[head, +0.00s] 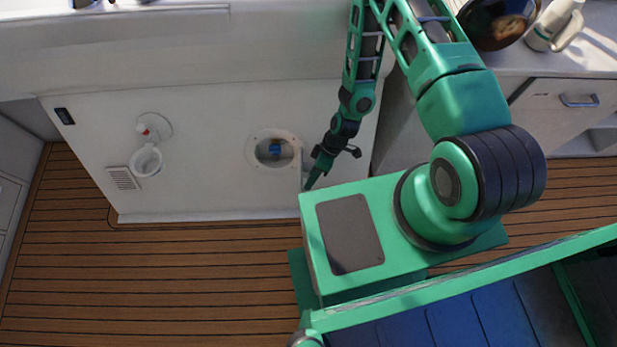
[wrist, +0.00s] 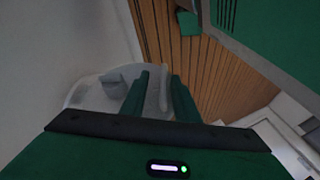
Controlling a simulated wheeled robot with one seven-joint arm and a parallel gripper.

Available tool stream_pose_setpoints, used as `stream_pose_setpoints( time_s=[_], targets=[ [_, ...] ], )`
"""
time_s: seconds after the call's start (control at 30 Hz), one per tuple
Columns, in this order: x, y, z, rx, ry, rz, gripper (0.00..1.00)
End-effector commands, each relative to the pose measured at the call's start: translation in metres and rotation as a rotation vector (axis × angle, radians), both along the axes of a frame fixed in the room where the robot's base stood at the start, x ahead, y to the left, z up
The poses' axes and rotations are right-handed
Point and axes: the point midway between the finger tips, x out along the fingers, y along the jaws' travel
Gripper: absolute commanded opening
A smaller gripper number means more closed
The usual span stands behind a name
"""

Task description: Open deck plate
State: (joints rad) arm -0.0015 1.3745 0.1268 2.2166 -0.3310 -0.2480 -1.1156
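The deck plate is a round fitting (head: 263,135) in the white panel, and its hole is uncovered with a blue part (head: 274,149) inside. A pale, thin piece at the hole's right edge looks like its cover, swung out and seen nearly edge-on. In the wrist view a translucent, whitish round cover (wrist: 88,94) with a grey block on it lies by my fingers. My gripper (head: 308,186) is at the right of the hole, low near the floor. In the wrist view my gripper's two green fingers (wrist: 160,78) stand apart, with part of the pale rim showing between them; contact is unclear.
A white fixture (head: 147,160) with a red part and a vent grille (head: 123,178) are on the panel's left. A bowl (head: 497,22) and a white jug (head: 555,24) stand on the counter at upper right. The wooden floor (head: 170,280) at left is clear.

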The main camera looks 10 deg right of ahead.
Motion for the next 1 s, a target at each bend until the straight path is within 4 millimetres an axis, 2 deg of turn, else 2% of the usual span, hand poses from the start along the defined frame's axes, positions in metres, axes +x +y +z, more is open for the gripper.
stream_pose_setpoints(
  time_s=[0.4,0.53,0.73,1.0],
  targets=[
    [0.018,-0.029,0.06,-0.001,-0.006,-0.002,0.28],
    [0.022,-0.036,0.075,-0.001,-0.006,-0.003,0.28],
    [0.025,-0.042,0.087,-0.002,-0.006,-0.002,0.28],
    [0.025,-0.043,0.089,-0.001,-0.005,-0.002,0.28]
  ],
)
